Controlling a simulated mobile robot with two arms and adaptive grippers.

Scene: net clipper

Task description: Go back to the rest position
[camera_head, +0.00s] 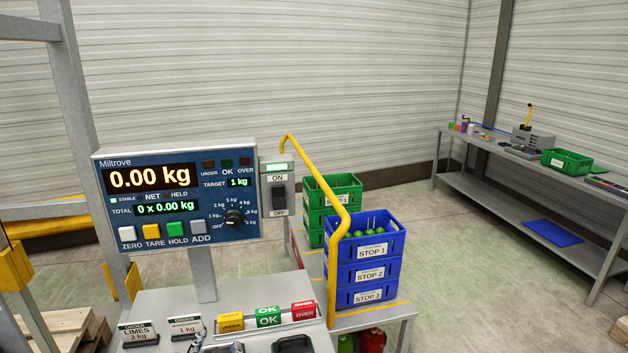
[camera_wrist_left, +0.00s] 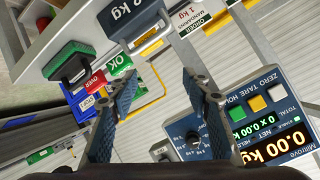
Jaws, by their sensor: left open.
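My left gripper (camera_head: 222,347) shows only in part at the bottom edge of the head view, low over the weighing bench. In the left wrist view my left gripper (camera_wrist_left: 160,84) has its two blue-padded fingers apart, with nothing between them. The scale display (camera_head: 175,195) stands upright on its post and reads 0.00 kg. My right gripper is in neither view.
Order cards (camera_head: 139,331) and coloured UNDER, OK and OVER blocks (camera_head: 268,316) stand on the bench. A yellow bent pipe (camera_head: 333,245) rises beside stacked blue crates (camera_head: 369,271), with green crates (camera_head: 332,190) behind. A side table (camera_head: 497,150) stands far right across open floor.

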